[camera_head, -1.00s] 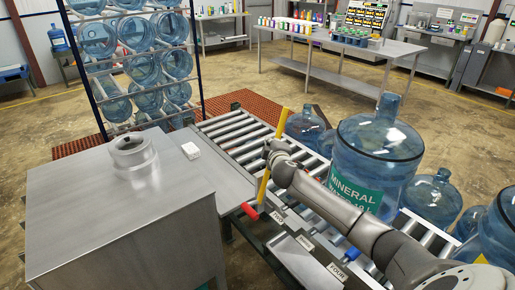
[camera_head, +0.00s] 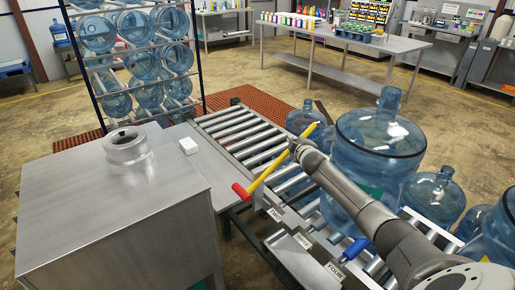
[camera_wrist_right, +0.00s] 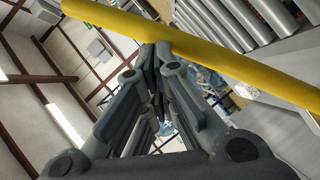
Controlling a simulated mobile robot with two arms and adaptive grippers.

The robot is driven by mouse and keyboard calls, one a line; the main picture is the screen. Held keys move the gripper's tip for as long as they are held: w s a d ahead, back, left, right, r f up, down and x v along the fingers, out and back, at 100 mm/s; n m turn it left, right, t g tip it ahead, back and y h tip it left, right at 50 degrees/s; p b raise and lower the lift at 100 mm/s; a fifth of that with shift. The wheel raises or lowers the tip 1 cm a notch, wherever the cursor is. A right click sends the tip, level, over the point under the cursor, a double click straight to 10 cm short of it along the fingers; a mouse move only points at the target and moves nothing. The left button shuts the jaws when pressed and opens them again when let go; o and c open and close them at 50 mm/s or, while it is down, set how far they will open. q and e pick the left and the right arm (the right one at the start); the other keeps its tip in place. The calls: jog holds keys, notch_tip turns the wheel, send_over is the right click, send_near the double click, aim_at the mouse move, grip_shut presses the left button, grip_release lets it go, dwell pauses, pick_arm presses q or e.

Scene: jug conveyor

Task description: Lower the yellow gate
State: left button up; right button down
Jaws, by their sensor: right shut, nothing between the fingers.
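The yellow gate (camera_head: 272,174) is a thin yellow bar with a red end (camera_head: 241,191). It slants across the roller conveyor (camera_head: 245,136), its red end low at the near left edge. My right gripper (camera_head: 293,147) is at the bar's upper part, coming from the right. In the right wrist view, the yellow bar (camera_wrist_right: 215,57) crosses right at the tips of my shut, empty right gripper (camera_wrist_right: 157,50). The fingertips look to be against the bar, not around it; I cannot tell if they touch. My left gripper is out of view.
A large blue jug (camera_head: 380,135) stands on the conveyor behind my right arm, with more jugs (camera_head: 435,197) at right. A blue handle (camera_head: 356,248) is near the labelled front edge. A metal cabinet (camera_head: 115,195) stands left, a jug rack (camera_head: 135,60) behind.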

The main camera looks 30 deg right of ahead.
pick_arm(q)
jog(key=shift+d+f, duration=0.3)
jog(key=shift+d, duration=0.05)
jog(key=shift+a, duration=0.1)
